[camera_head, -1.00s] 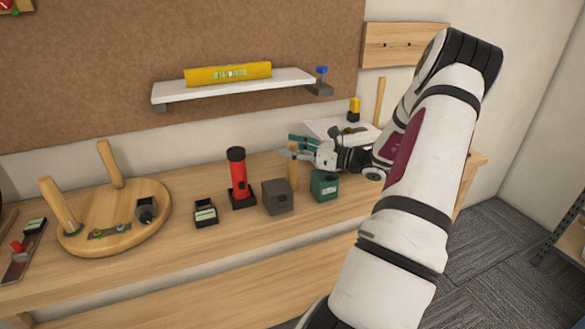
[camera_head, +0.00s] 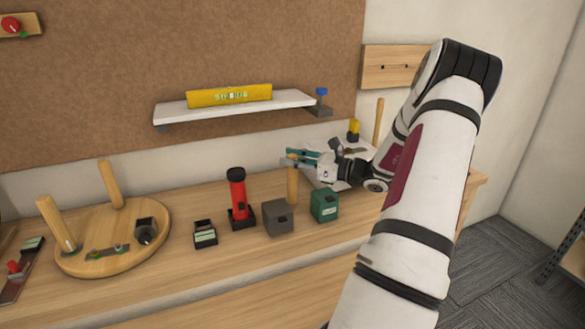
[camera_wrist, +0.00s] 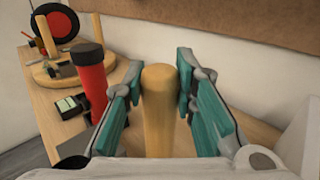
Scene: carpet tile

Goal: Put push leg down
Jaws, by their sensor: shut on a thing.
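A light wooden leg (camera_head: 292,184) stands upright between the jaws of my gripper (camera_head: 300,157). In the wrist view the leg (camera_wrist: 159,115) is centred, its rounded top between the two teal finger pads of my gripper (camera_wrist: 161,82). My gripper is shut on the leg near its upper end. The leg's lower end is just behind the grey block and the green block; I cannot tell whether it touches the bench. A round wooden board (camera_head: 85,255) at the left carries two similar upright legs (camera_head: 58,224) and a metal bracket plate.
On the bench (camera_head: 185,285), a grey block (camera_head: 278,218), a green block (camera_head: 324,206), a red-and-black cylinder (camera_head: 238,200) and a small dark box (camera_head: 204,233) stand close by. A white shelf (camera_head: 240,106) holds a yellow level (camera_head: 229,96).

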